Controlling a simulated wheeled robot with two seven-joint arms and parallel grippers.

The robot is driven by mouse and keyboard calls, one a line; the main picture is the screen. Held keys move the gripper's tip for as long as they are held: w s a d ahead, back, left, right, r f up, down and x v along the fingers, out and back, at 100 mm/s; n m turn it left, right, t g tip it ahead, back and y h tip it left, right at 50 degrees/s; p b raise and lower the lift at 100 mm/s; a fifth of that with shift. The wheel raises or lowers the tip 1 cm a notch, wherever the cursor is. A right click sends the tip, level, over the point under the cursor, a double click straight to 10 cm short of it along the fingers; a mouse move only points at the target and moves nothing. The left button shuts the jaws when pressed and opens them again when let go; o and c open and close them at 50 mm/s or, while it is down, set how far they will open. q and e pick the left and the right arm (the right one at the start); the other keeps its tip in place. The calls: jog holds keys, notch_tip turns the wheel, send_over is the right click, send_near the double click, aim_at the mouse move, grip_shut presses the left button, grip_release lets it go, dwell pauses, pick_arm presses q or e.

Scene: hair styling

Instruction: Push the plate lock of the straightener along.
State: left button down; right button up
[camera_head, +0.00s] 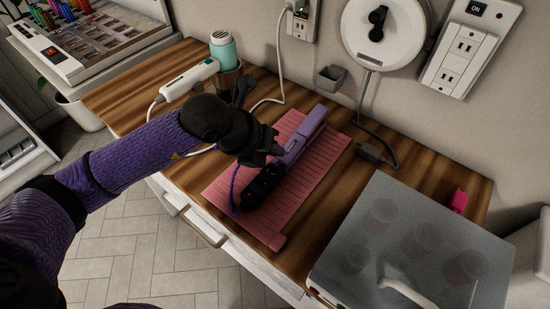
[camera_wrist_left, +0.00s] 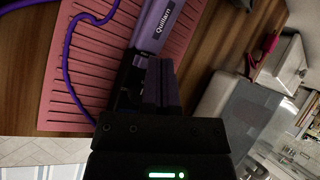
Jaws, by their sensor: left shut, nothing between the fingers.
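The straightener (camera_head: 302,140) is purple with a black lower part and lies on a pink ribbed mat (camera_head: 322,166). Its purple body with lettering also shows in the left wrist view (camera_wrist_left: 155,25). My left gripper (camera_head: 277,153) is shut with nothing between its fingers. It is right over the middle of the straightener, where purple meets black; I cannot tell whether it touches. In the left wrist view the dark fingers (camera_wrist_left: 161,85) hide part of the black section. The plate lock cannot be made out. My right gripper is not in view.
A frosted box with a white handle (camera_head: 410,235) stands at the front right, near a pink object (camera_head: 459,201). A wall outlet (camera_head: 466,47) is behind.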

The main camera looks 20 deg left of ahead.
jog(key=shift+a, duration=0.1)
pick_arm(q)
jog(key=shift+f, duration=0.3)
jog(key=shift+f+b, duration=0.2)
jog(key=shift+b, duration=0.1)
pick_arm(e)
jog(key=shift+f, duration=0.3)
pick_arm(q)
jog(key=shift+f, duration=0.15)
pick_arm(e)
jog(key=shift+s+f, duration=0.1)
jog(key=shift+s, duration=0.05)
